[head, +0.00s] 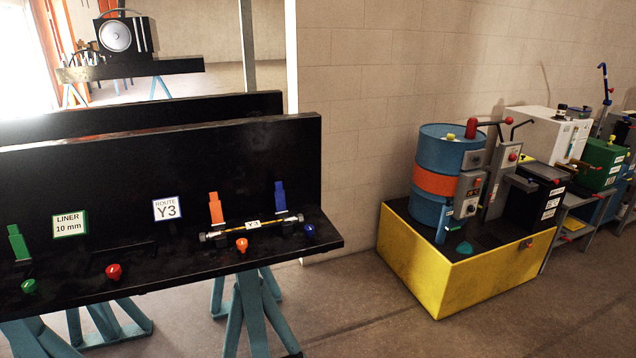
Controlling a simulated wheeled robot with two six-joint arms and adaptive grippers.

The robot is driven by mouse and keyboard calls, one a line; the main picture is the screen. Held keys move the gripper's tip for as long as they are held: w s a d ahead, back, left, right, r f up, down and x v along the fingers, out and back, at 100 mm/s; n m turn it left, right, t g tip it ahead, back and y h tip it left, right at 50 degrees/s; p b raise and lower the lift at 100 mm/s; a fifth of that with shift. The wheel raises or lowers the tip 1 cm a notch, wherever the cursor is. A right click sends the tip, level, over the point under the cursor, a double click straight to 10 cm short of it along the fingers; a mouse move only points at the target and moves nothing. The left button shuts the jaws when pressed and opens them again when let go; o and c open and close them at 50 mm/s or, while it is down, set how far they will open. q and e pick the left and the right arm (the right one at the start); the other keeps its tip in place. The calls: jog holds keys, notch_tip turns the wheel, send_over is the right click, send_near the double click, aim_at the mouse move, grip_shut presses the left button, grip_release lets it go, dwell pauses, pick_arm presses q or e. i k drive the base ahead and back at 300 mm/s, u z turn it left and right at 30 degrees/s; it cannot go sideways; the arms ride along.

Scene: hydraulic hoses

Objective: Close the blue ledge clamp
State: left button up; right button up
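The blue ledge clamp (280,196) is at the right end of a black ledge (180,255). Its blue lever stands upright against the black back panel. A blue knob (309,231) sits at the ledge's front edge, just right of and below it. A short hose (238,232) with dark end fittings and a Y3 tag lies along the ledge in front of the blue and orange clamps. How the blue clamp's base meets the hose is too small to tell. Neither of my grippers is in view.
An orange clamp (215,208) and a green clamp (18,243) also stand upright. Orange (241,245), red (113,272) and green (29,286) knobs line the front edge. Teal trestles (247,315) support the ledge. A yellow plinth (450,265) with a blue drum stands right, beyond open floor.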

aim_at(281, 208)
jog(key=z, duration=1.05)
jog(key=i, duration=2.1)
